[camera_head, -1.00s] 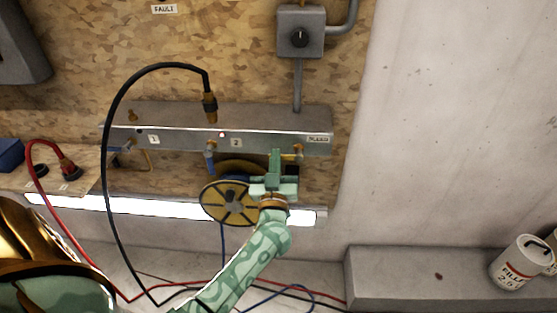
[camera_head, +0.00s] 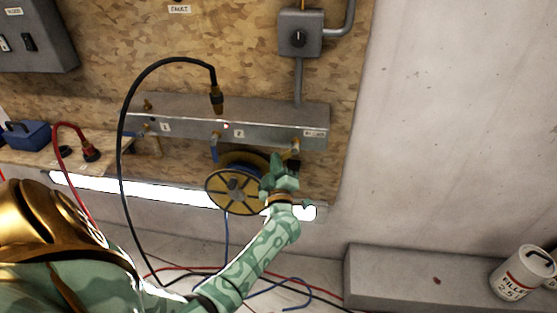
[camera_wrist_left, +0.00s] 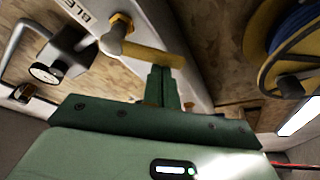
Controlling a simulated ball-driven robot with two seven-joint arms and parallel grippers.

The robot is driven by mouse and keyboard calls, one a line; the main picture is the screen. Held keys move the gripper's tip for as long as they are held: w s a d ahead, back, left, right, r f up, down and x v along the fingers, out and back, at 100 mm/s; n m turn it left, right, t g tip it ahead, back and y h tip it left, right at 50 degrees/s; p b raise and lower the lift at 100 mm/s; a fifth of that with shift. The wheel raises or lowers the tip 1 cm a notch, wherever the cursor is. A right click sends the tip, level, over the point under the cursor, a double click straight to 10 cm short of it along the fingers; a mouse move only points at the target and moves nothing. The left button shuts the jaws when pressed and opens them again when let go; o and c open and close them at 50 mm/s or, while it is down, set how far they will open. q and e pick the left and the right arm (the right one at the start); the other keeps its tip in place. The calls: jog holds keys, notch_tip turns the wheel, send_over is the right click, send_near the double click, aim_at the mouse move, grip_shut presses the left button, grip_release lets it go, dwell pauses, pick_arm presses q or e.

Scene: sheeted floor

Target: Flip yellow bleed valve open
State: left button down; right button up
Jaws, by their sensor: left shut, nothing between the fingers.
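The bleed valve has a yellow lever (camera_wrist_left: 155,55) on a brass fitting (camera_wrist_left: 118,28) in the left wrist view. In the head view the valve (camera_head: 295,147) sits at the right end of the grey manifold (camera_head: 270,130), partly hidden by my gripper. My left gripper (camera_head: 277,160) is shut and empty, just left of and below the valve. In the left wrist view its closed fingertips (camera_wrist_left: 165,70) are close beneath the lever's free end; I cannot tell whether they touch. My right gripper is not in view.
A yellow reel (camera_head: 233,192) of blue hose hangs just left of my gripper. A blue-handled valve (camera_head: 214,150) is farther left. A black hose (camera_head: 122,160) arches from the manifold. A filler tub (camera_head: 520,277) stands right on a ledge.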

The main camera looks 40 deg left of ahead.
pick_arm(q)
jog(key=d+f+n+g, duration=0.1)
jog(key=n, duration=0.1)
jog(key=w+d+n+g+p, duration=0.1)
jog(key=n, duration=0.2)
jog(key=w+d+f+n, duration=0.1)
jog(key=n, duration=0.2)
jog(key=shift+f+g+h, duration=0.3)
jog(key=shift+f+g, duration=0.05)
jog(key=shift+g, duration=0.05)
jog(key=shift+d, duration=0.1)
jog(key=shift+p, duration=0.3)
